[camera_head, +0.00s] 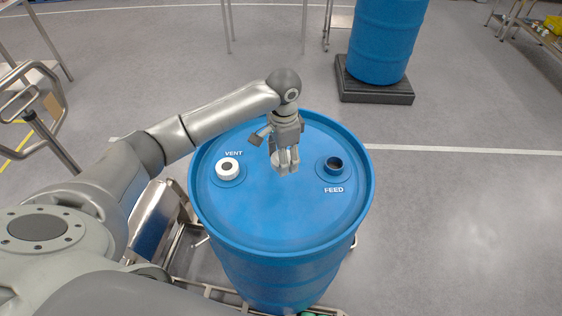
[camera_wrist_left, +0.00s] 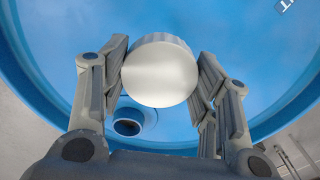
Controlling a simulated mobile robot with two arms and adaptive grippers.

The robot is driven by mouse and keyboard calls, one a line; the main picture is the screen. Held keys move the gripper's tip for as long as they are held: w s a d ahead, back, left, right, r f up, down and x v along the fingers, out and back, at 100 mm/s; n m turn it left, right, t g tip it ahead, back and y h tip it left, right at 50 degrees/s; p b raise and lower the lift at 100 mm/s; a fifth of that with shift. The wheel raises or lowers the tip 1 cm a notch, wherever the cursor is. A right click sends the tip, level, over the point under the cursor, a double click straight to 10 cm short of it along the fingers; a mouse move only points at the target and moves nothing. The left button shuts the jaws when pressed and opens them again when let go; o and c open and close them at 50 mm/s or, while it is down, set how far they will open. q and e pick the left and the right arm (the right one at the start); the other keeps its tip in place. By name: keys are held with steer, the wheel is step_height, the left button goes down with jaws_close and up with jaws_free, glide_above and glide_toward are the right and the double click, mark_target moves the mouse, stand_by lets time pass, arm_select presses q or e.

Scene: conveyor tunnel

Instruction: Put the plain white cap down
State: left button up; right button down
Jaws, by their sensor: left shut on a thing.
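The plain white cap (camera_wrist_left: 160,72) shows as a smooth round face in the left wrist view, between both fingers of my left gripper (camera_wrist_left: 161,85). That gripper (camera_head: 285,160) is shut on it, over the middle of the blue drum's lid (camera_head: 270,215); I cannot tell whether the cap touches the lid. In the head view the fingers hide much of the cap. The open FEED port (camera_head: 334,166), a dark hole, lies to its right; an open port (camera_wrist_left: 130,122) also shows in the left wrist view. My right gripper is out of view.
At the VENT mark a white cap or ring with a dark centre (camera_head: 227,168) sits on the lid's left. The lid's front part is bare. Another blue drum (camera_head: 385,40) stands on a dark pallet (camera_head: 374,88) behind.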

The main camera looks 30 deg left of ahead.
arm_select(q)
steer(key=f, duration=0.1)
steer(key=w+a+f, duration=0.1)
steer(key=w+f, duration=0.1)
steer(key=shift+w+a, duration=0.1)
steer(key=shift+a, duration=0.2)
step_height(320, 180, down, 2)
steer(key=shift+f+p, duration=0.2)
steer(key=shift+p, duration=0.55)
steer(key=shift+f, duration=0.35)
steer(key=shift+f, duration=0.15)
steer(key=o, duration=1.2)
step_height(320, 180, up, 12)
steer(key=shift+r+b, duration=0.2)
steer(key=shift+b, duration=0.95)
